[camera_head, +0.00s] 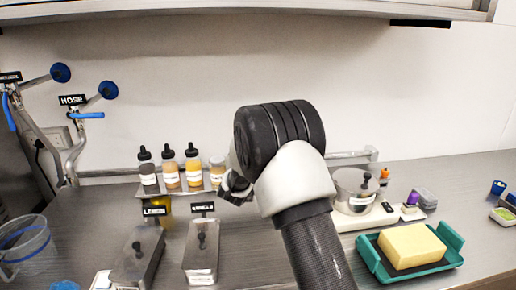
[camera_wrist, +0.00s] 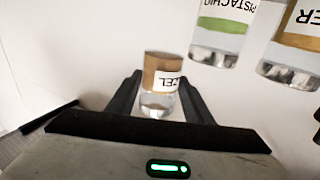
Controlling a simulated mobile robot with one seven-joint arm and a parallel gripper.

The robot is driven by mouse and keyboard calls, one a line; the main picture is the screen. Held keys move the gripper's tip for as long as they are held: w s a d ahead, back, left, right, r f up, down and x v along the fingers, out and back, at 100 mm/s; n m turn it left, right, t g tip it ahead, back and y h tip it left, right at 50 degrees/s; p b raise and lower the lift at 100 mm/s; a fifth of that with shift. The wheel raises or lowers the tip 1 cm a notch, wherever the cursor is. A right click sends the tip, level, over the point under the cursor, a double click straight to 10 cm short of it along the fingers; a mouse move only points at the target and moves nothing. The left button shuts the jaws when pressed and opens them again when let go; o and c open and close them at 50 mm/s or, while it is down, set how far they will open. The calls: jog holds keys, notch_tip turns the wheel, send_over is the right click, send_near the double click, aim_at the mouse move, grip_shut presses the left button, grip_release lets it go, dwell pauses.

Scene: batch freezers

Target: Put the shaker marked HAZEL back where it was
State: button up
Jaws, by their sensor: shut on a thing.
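The HAZEL shaker (camera_wrist: 160,82) is a clear jar with a brown band and a white label, of which only "ZEL" shows in the wrist view. It sits between the two black fingers of my gripper (camera_wrist: 158,92), which is shut on it. In the head view my gripper (camera_head: 235,187) is partly hidden by my arm, at the right end of the rack (camera_head: 180,190). A small jar (camera_head: 217,172) shows beside it there; I cannot tell whether it is the held shaker. I cannot tell whether the held shaker touches a surface.
A PISTACHIO shaker (camera_wrist: 222,30) and one labelled "ER" (camera_wrist: 294,45) stand nearby in the wrist view. Three black-capped bottles (camera_head: 170,170) line the rack. Lidded metal bins (camera_head: 201,255) are in front. A sponge (camera_head: 411,246) on a teal tray (camera_head: 455,238) lies right.

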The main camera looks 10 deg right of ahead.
jog(key=o, duration=1.1)
jog(key=shift+r, duration=0.15)
jog(key=shift+r+p, duration=0.3)
jog(key=shift+p, duration=0.2)
jog(key=shift+r+p, duration=0.55)
jog(key=shift+p, duration=0.05)
jog(key=b+v, duration=0.2)
jog(key=v, duration=0.9)
jog(key=s+a+r+n+g+y, duration=0.35)
jog(key=s+r+y, duration=0.4)
jog(key=s, duration=0.35)
jog(key=s+d+f+g, duration=0.1)
jog(key=s+d+g, duration=0.1)
jog(key=s, duration=0.7)
jog(key=s+d+f+g, duration=0.2)
jog(key=s+d+g, duration=0.1)
jog(key=s, duration=0.7)
jog(key=s+d+f+n+g, duration=0.1)
jog(key=s+d+g, duration=0.1)
jog(key=s, duration=0.7)
jog(key=shift+s+d+f+g+h, duration=0.1)
jog(key=shift+d+f+g+h, duration=0.05)
jog(key=shift+d, duration=0.25)
jog(key=shift+s+d+f+g+h, duration=0.1)
jog(key=shift+d+f, duration=0.1)
jog(key=shift+d, duration=0.25)
